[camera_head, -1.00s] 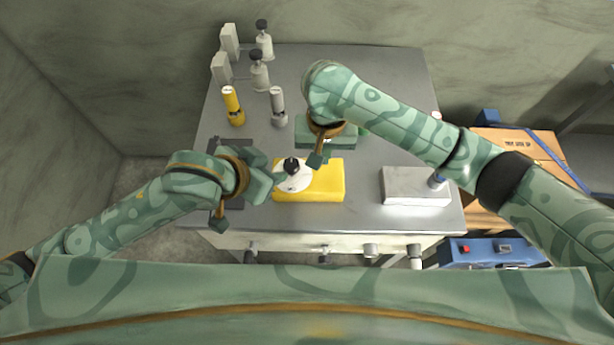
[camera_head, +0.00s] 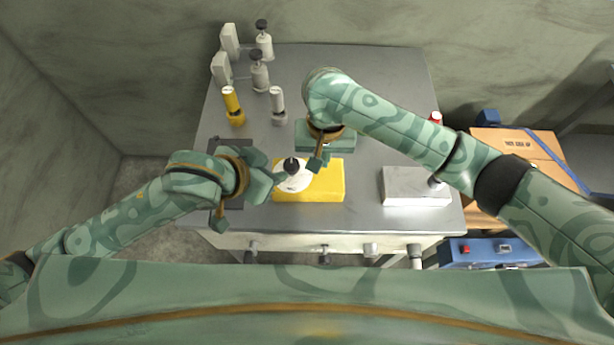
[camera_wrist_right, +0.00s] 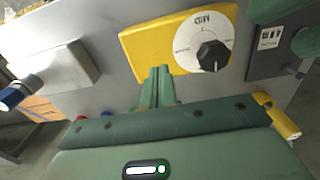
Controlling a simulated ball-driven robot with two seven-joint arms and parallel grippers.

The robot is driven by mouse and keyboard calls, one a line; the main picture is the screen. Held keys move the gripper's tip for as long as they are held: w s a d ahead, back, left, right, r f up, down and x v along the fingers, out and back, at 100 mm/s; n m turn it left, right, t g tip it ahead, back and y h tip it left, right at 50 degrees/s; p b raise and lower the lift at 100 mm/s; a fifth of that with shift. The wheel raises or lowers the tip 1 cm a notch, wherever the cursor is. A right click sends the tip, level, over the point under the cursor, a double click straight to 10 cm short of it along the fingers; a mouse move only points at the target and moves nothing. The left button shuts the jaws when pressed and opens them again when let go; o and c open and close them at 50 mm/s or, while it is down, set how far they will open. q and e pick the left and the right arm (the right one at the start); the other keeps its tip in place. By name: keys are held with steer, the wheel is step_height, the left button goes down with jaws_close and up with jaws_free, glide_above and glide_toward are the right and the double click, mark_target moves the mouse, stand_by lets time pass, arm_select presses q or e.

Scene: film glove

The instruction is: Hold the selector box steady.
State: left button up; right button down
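The selector box is a yellow block (camera_head: 328,188) on the grey bench, with a white dial and a black knob (camera_head: 291,165). In the right wrist view the yellow box (camera_wrist_right: 150,47) shows its dial, marked MID, facing up. My left gripper (camera_head: 272,182) is at the left side of the box, partly overlapping the dial in the head view; its finger gap is not clear. My right gripper (camera_head: 316,162) is at the box's far edge. In the wrist view its fingers (camera_wrist_right: 157,86) are together, with nothing visible between them, pointing at that edge; contact is unclear.
A pale grey block (camera_head: 416,187) lies to the right. A yellow cylinder (camera_head: 233,104), a grey cylinder (camera_head: 277,105) and several valve-like fittings stand at the back left. A dark plate (camera_head: 232,148) lies left of the box. A cardboard carton (camera_head: 512,145) is beyond the bench's right side.

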mark_target(322, 176)
steer(key=shift+f, duration=0.75)
steer(key=shift+f, duration=0.65)
steer(key=shift+f, duration=0.2)
stand_by(0.3)
steer(key=shift+f, duration=0.7)
steer(key=shift+s+d+f, duration=0.1)
steer(key=shift+s+f, duration=0.05)
steer(key=shift+f, duration=0.1)
stand_by(1.0)
